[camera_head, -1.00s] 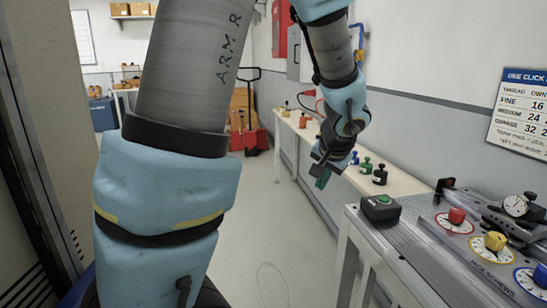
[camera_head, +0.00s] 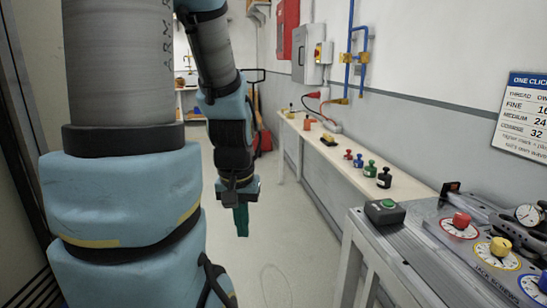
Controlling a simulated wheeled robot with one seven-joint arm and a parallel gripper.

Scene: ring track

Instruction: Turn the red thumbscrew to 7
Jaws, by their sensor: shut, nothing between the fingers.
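The red thumbscrew (camera_head: 461,220) stands on a white round dial with a red rim, on the grey metal bench at the right. Its numbers are too small to read. A yellow thumbscrew (camera_head: 500,246) on a similar dial is nearer to me, and part of a blue one (camera_head: 541,283) shows at the right edge. My gripper (camera_head: 241,222) hangs pointing down over the floor, well left of the bench and of the red thumbscrew. It is shut, with nothing held, and touches nothing.
A black box with a green button (camera_head: 383,210) sits at the bench's left corner. A dial gauge (camera_head: 527,214) stands behind the thumbscrews. A long narrow shelf (camera_head: 408,186) with several coloured knobbed pieces runs along the wall. The floor (camera_head: 290,240) between my arm and bench is clear.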

